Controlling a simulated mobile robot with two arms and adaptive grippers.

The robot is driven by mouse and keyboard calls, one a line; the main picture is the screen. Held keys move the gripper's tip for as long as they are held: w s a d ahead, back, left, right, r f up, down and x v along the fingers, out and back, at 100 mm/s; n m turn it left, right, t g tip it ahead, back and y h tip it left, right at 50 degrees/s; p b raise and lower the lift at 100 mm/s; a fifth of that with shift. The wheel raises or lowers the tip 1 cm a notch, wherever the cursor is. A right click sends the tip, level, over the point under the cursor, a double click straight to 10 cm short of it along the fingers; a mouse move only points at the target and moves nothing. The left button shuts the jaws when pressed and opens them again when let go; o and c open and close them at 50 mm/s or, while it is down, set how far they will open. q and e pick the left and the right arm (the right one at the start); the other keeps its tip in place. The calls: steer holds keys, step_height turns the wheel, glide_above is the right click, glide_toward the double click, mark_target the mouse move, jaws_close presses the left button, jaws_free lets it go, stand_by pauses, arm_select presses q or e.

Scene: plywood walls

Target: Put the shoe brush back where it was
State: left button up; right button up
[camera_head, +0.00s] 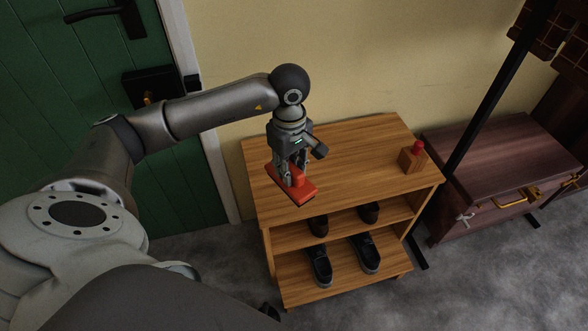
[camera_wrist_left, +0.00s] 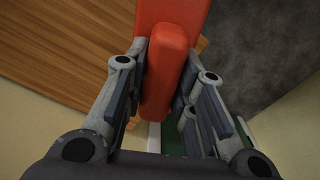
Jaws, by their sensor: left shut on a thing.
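The red shoe brush (camera_head: 301,190) is in my left gripper (camera_head: 290,178), over the front left part of the wooden shoe rack's top (camera_head: 345,147). The left gripper is shut on the brush's raised grip. In the left wrist view the red brush (camera_wrist_left: 168,75) sits between the two fingers (camera_wrist_left: 160,95), its wider base beyond the grip. I cannot tell whether the brush's underside touches the rack top. My right gripper is not in view.
A small wooden block with a red top (camera_head: 412,158) stands at the rack top's right. Dark shoes (camera_head: 320,265) sit on the lower shelves. A brown trunk (camera_head: 500,180) and a black pole stand to the right. A green door (camera_head: 70,120) is at left. The rack top's middle is clear.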

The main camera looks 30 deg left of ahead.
arm_select(q)
steer(key=w, duration=0.1)
steer(key=w+a+f, duration=0.1)
steer(key=w, duration=0.1)
steer(key=shift+a+f, duration=0.25)
steer(key=w+f, duration=0.1)
steer(key=f, duration=0.1)
steer(key=w+a+f, duration=0.1)
steer(key=w+f, duration=0.1)
steer(key=w+a+f+b, duration=0.1)
steer(key=f, duration=0.1)
steer(key=shift+w+a, duration=0.15)
step_height(320, 180, down, 2)
steer(key=shift+f, duration=0.5)
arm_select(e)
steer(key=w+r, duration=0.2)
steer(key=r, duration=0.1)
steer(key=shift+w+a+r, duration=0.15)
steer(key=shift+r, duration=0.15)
arm_select(q)
steer(key=shift+f, duration=0.1)
steer(key=o, duration=0.9)
steer(key=shift+o, duration=0.5)
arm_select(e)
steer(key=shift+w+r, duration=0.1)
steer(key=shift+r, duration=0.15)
